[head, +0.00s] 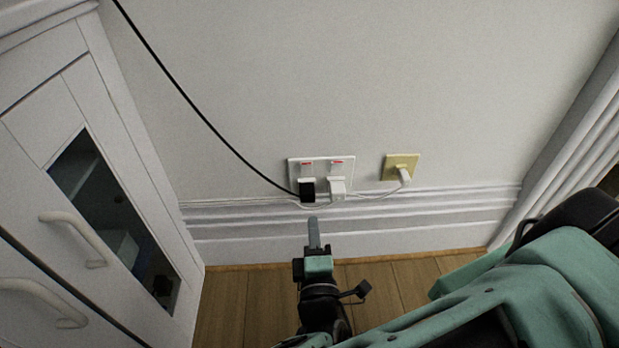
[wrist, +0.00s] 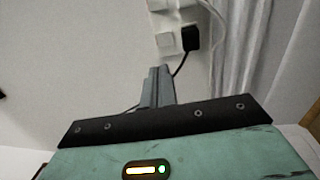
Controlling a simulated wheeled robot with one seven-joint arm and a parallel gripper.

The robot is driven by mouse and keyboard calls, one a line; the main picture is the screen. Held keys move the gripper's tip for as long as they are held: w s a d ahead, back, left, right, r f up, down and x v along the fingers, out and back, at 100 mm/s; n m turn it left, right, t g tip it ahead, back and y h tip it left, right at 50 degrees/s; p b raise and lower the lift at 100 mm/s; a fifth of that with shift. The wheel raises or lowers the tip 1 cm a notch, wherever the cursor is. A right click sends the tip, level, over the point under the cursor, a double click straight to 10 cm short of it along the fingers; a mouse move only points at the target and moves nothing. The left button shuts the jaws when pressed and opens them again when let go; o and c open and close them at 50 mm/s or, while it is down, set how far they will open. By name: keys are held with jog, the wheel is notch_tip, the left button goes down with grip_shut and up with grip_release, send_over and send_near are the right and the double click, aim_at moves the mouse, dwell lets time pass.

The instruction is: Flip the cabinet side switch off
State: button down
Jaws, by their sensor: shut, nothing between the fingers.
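A white double socket plate (head: 321,161) is on the wall, with two rocker switches side by side. The cabinet-side switch (head: 307,166) is the left one, above a black plug (head: 307,192); a red strip shows at its top. The other switch (head: 336,166) also shows red, above a white plug (head: 338,188). My gripper (head: 313,219) is shut and empty, its tip pointing up just below the black plug in the head view. In the wrist view the fingertips (wrist: 159,70) are apart from the plate, below a white block (wrist: 167,42) beside the black plug (wrist: 190,38).
A white cabinet (head: 100,90) with a glass door and handles stands at left. A black cable (head: 190,97) runs from the black plug up along the wall. A yellowish socket (head: 391,160) with a white plug is at right. Baseboard (head: 400,222) runs below; some wood floor is clear.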

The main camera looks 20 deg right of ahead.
aim_at(308, 167)
jog(key=b+x, duration=0.5)
jog(key=x, duration=0.8)
jog(key=shift+w+d+b, duration=0.1)
jog(key=shift+w+b, duration=0.15)
jog(key=shift+b, duration=0.05)
jog(key=shift+w, duration=0.25)
jog(key=shift+r, duration=0.1)
